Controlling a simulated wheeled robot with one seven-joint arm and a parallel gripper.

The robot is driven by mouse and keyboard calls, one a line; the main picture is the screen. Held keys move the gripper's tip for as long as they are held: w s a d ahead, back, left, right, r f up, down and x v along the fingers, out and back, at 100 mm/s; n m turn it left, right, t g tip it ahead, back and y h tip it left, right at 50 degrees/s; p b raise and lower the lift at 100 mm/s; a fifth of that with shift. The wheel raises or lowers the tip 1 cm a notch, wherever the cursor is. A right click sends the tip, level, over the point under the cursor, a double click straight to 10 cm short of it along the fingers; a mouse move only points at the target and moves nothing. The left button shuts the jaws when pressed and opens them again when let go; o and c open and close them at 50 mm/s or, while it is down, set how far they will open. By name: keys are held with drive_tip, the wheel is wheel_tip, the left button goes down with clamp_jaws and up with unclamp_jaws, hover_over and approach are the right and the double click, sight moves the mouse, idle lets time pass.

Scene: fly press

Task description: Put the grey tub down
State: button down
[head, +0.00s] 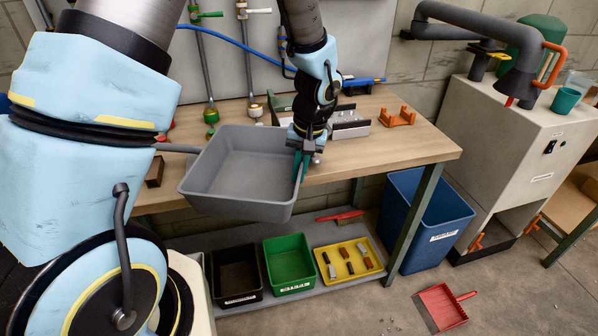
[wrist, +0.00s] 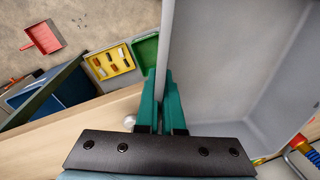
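The grey tub (head: 245,202) is in the middle of the head view, empty, overlapping the workbench's front edge and hanging partly over the lower shelf. It looks roughly level; I cannot tell whether its back part touches the bench. My gripper (head: 300,166) is at the tub's right wall, pointing down. In the wrist view the tub (wrist: 240,60) fills the right side, and the teal fingers of my gripper (wrist: 161,85) are closed on either side of its wall. The tub hides part of the bench's front edge.
The wooden workbench (head: 400,150) has free room at its right end, near an orange bracket (head: 397,117). Below, the shelf holds black (head: 237,276), green (head: 289,262) and yellow (head: 348,262) trays. A blue bin (head: 425,215) and red dustpan (head: 443,305) stand on the floor.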

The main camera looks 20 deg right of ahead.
drive_tip(key=c, duration=1)
unclamp_jaws()
drive_tip(key=shift+c, duration=0.2)
wheel_tip(320, 180, up, 12)
drive_tip(key=s+d+b, duration=0.1)
drive_tip(key=d+b, duration=0.1)
drive_tip(key=w+a+f+n+h, duration=0.1)
drive_tip(key=a+n, duration=0.3)
drive_tip(key=a, duration=2.6)
drive_tip(key=shift+f+n+t+h, duration=0.3)
drive_tip(key=shift+f+n+h, duration=0.1)
drive_tip(key=shift+f, duration=0.1)
drive_tip(key=shift+w, duration=0.1)
